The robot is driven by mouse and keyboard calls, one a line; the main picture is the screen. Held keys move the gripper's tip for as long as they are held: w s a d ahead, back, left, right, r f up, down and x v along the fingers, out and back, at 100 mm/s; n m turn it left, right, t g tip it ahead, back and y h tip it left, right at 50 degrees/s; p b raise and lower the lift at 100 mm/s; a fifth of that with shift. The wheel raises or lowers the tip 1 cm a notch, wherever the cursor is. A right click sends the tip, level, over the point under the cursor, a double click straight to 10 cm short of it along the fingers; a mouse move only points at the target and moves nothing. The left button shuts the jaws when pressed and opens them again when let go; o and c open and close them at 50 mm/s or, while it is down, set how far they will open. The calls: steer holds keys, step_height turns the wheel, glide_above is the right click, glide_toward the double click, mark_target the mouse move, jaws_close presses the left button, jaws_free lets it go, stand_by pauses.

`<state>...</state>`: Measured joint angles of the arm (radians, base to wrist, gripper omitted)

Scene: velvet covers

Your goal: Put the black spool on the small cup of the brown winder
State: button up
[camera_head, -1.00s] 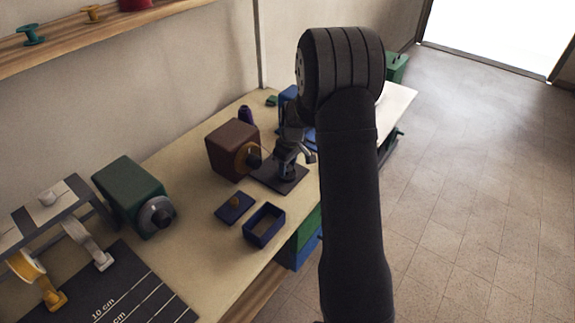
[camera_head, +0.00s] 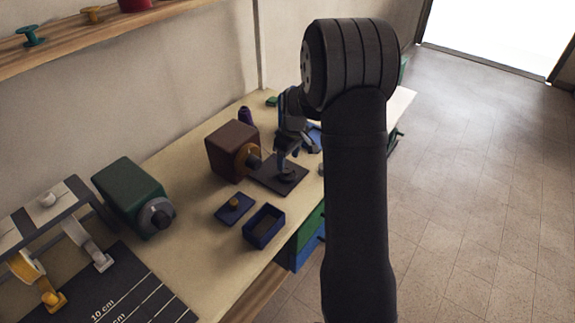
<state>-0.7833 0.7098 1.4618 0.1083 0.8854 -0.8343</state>
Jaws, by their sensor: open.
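The brown winder (camera_head: 231,150) is a brown box on the bench with an orange disc (camera_head: 244,158) on its right face. A dark round piece (camera_head: 254,161) sticks out from the disc; I cannot tell whether it is only the small cup or has a spool on it. A dark flat plate (camera_head: 270,178) lies to the right of the winder. A low black round thing (camera_head: 287,174), possibly the black spool, sits on the plate. My gripper (camera_head: 282,150) is small and partly hidden by my arm; it is open above the plate.
A green winder (camera_head: 131,192) with a grey disc stands at the left. A blue lid (camera_head: 235,208) and an open blue box (camera_head: 264,238) lie near the front edge. A purple cone (camera_head: 245,116) stands behind the brown winder. Bare bench shows between the winders.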

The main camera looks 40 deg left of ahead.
mark_target(287, 169)
step_height(287, 169, up, 8)
steer(key=d, duration=0.1)
steer(key=shift+f, duration=0.15)
steer(key=f, duration=0.4)
steer(key=a+f, duration=0.1)
steer(key=f, duration=0.7)
steer(key=shift+a, duration=0.2)
steer(key=shift+a+r, duration=0.1)
steer(key=shift+r, duration=1.8)
steer(key=shift+f, duration=0.15)
